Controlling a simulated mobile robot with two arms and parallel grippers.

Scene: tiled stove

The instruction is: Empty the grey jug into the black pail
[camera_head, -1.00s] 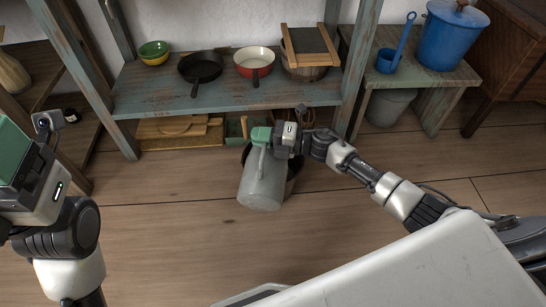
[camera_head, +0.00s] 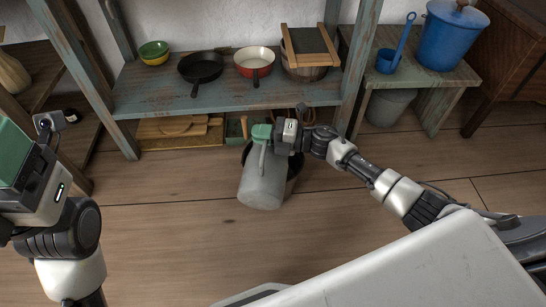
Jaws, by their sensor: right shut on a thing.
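The grey jug (camera_head: 261,187) is in front of the black pail (camera_head: 292,172) on the floor, in the middle of the head view. It hides most of the pail. My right gripper (camera_head: 262,133), with green fingertips, is shut on the jug at its upper end, near the handle. The jug's wide end faces down toward the camera, and I cannot see into its mouth. Whether anything flows out is not visible. My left gripper (camera_head: 14,152) is at the far left edge, away from both, cut off by the picture.
A small bench (camera_head: 440,88) stands right. The floor left of the jug is clear.

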